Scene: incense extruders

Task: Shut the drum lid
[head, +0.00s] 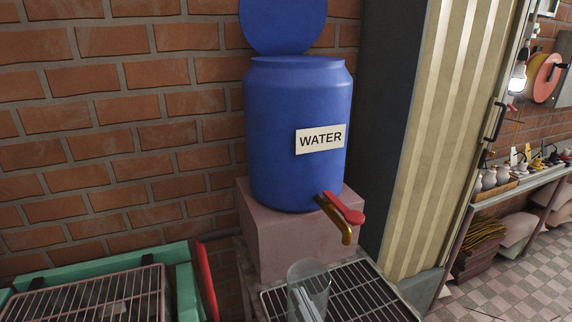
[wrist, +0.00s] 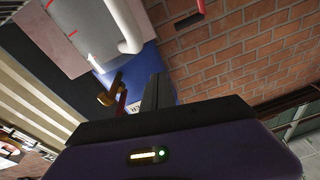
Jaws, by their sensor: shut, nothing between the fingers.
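The blue drum (head: 297,135) stands upright on a pinkish block, with a white WATER label on its front. Its round blue lid (head: 283,22) stands up, open, behind the drum's top rim; its upper edge is cut off by the frame. The drum also shows partly in the wrist view (wrist: 144,65), behind my fingers. I cannot make out the lid there. My gripper (wrist: 158,78) is shut and empty, its black fingers in front of the drum and apart from the lid. My gripper is not visible in the head view.
A brass tap with a red handle (head: 345,208) sticks out low on the drum's front. A clear cylinder (head: 308,290) stands on a metal grate (head: 370,290) below. A brick wall (head: 130,110) is behind, a striped panel (head: 440,130) to the right.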

